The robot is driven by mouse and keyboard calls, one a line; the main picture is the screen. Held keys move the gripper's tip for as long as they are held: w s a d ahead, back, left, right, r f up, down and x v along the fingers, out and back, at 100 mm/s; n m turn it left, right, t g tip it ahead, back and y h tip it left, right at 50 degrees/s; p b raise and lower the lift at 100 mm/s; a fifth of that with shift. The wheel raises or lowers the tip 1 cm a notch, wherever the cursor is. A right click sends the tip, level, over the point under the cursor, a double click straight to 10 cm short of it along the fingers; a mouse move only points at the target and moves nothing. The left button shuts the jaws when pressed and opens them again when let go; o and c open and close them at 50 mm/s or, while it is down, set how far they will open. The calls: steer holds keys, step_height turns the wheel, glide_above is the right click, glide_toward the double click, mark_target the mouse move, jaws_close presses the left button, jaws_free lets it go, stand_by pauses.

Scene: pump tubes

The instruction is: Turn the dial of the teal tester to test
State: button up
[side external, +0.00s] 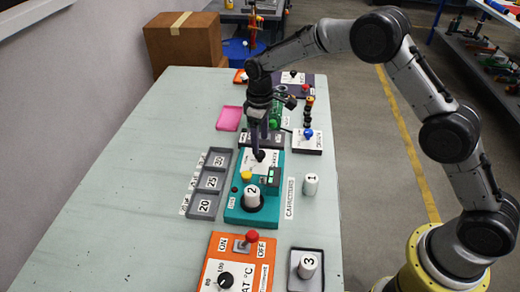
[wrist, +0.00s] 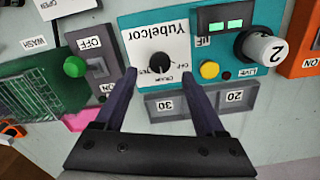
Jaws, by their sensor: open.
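The teal tester (side external: 233,212) stands on the table, with a white label plate that also shows in the wrist view (wrist: 140,42). Its black dial (wrist: 157,65) sits on the plate, with small upside-down labels around it; I cannot tell which one it points to. My gripper (wrist: 161,74) is open and empty. Its two dark fingers reach toward the plate on either side of the dial, with gaps between. In the side view my gripper (side external: 257,145) is over the far part of the tester. A white capacitor marked 2 (side external: 251,197) stands in the tester's near end.
A grey tray (side external: 206,204) with numbered compartments lies left of the tester. Capacitors 1 (side external: 310,184) and 3 (side external: 307,266) stand to the right and near. An orange switch box (side external: 214,262) is nearer. The yellow button (wrist: 209,70) is beside the dial.

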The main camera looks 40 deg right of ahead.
mark_target(260, 153)
steer(key=shift+f, duration=2.35)
jaws_close()
